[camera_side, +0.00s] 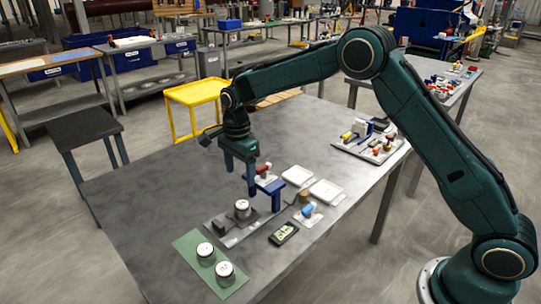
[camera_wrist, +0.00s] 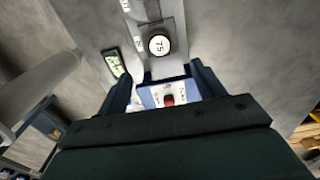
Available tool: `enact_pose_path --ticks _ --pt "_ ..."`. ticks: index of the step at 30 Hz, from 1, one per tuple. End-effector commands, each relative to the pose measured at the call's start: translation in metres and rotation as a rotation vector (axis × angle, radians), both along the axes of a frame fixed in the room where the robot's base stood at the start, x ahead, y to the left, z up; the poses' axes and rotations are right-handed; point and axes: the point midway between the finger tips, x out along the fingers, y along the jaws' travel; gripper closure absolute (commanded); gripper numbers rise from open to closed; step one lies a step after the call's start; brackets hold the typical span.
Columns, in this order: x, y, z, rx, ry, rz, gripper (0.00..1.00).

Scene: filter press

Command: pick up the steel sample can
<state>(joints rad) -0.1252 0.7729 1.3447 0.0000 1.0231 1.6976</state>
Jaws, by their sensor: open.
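A steel can with a white top (camera_side: 242,206) stands upright on a grey fixture (camera_side: 222,228) on the table. In the wrist view a can with a white top marked 75 (camera_wrist: 159,45) stands on a grey strip, beyond the fingertips. Two more steel cans with white lids, one farther back (camera_side: 205,250) and one nearer (camera_side: 225,271), stand on a green mat (camera_side: 190,243). My gripper (camera_side: 239,180) points down above the table, open and empty, higher than the can on the fixture. In the wrist view its fingers (camera_wrist: 160,78) are apart, one on each side.
A blue stand with a red part (camera_side: 268,184) is close beside my fingers; it shows between them in the wrist view (camera_wrist: 167,99). The table's left side is clear.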

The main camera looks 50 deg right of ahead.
Motion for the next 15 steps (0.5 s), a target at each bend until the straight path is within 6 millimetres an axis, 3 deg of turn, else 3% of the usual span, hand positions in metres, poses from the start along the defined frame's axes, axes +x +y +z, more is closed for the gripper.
enact_pose_path --ticks 15 --pt "-0.001 0.000 -0.068 0.000 0.002 0.001 0.32"
